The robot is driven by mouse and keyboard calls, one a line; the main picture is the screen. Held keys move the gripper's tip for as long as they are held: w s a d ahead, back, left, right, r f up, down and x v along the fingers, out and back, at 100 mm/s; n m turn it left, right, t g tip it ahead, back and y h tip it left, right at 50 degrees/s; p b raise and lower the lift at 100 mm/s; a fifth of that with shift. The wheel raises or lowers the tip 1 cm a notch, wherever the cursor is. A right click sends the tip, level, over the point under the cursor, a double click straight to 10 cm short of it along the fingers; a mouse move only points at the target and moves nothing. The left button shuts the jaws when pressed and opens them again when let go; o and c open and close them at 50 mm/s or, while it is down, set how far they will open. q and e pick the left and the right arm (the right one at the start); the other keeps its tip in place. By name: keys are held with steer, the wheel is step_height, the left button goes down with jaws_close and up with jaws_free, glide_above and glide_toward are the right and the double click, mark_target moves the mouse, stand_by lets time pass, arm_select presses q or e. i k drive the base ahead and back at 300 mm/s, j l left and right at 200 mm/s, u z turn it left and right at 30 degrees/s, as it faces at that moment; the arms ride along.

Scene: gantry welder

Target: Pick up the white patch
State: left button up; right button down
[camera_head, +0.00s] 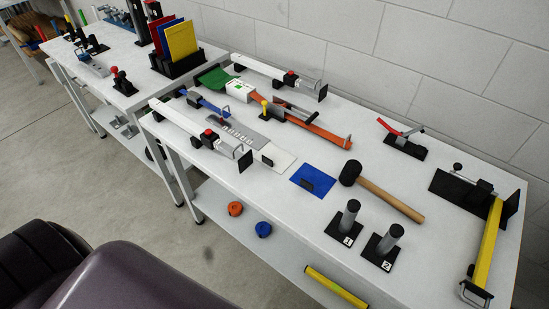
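The white patch (283,159) is a thin flat pale piece on the white workbench (300,265), near its front edge. A small dark block, like a handle, stands on it. It lies just left of a blue patch (322,174) that has a similar dark block. The white patch is hard to tell from the bench top because the colours are close. Neither of my grippers is in view.
A long clamp fixture (189,122) ends just left of the white patch. An orange bar (318,130) lies behind. A concrete-block wall (400,50) backs the bench.

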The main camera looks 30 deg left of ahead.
mark_target(272, 156)
steer(key=u, duration=0.65)
